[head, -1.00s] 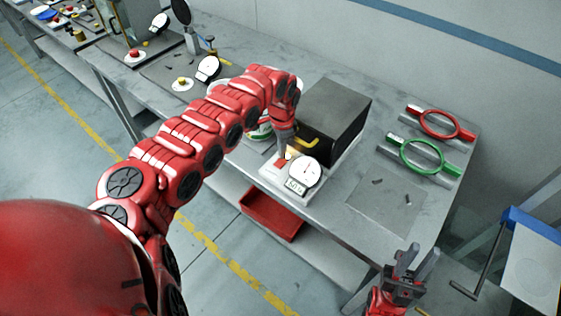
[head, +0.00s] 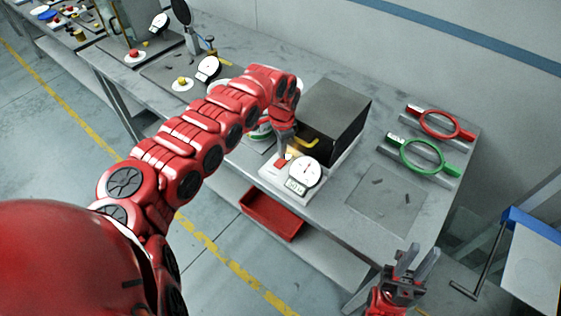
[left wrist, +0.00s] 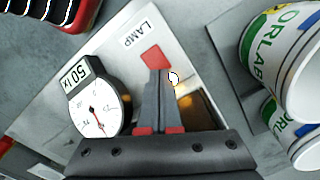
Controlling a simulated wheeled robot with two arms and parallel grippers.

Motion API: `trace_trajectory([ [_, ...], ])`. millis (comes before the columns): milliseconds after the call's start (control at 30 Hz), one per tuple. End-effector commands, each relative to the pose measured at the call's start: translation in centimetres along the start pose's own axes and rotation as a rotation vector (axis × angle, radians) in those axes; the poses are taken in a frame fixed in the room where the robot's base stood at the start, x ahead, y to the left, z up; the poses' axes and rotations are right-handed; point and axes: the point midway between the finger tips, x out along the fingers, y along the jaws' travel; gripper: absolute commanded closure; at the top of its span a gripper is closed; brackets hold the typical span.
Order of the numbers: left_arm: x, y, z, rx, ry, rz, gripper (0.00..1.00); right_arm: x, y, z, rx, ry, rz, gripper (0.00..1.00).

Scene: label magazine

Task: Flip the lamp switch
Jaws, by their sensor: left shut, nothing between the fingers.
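The lamp switch is a red square (left wrist: 156,56) beside the printed word LAMP on a pale panel (left wrist: 124,62); in the head view it shows as a small red spot (head: 281,162). My left gripper (left wrist: 160,73) is shut and empty. Its fingertips are at the near edge of the red switch in the left wrist view; I cannot tell whether they touch it. A small bright light (left wrist: 173,78) shows right beside the fingertips. My right gripper (head: 416,262) is open and empty, in front of the bench's right front edge.
A round dial gauge (left wrist: 100,105) reading 50 lx sits on the panel next to the switch. A dark box (head: 332,112) stands behind the panel. White-and-green cans (left wrist: 283,65) stand close to the gripper. Red (head: 456,133) and green (head: 441,168) rings lie at the bench's right.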

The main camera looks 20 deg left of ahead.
Motion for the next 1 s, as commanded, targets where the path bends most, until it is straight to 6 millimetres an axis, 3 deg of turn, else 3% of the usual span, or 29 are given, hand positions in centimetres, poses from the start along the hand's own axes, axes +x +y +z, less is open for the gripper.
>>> trace_trajectory([
  [767, 0.57, 0.03, 0.0, 0.0, -0.001, 0.001, 1.0, -0.34, -0.02, 0.06, 0.0, 0.0, 0.0, 0.73],
  [1000, -0.25, 0.03, 0.03, 0.0, -0.001, 0.001, 1.0, 0.3, 0.01, -0.05, 0.0, 0.0, 0.0, 0.73],
])
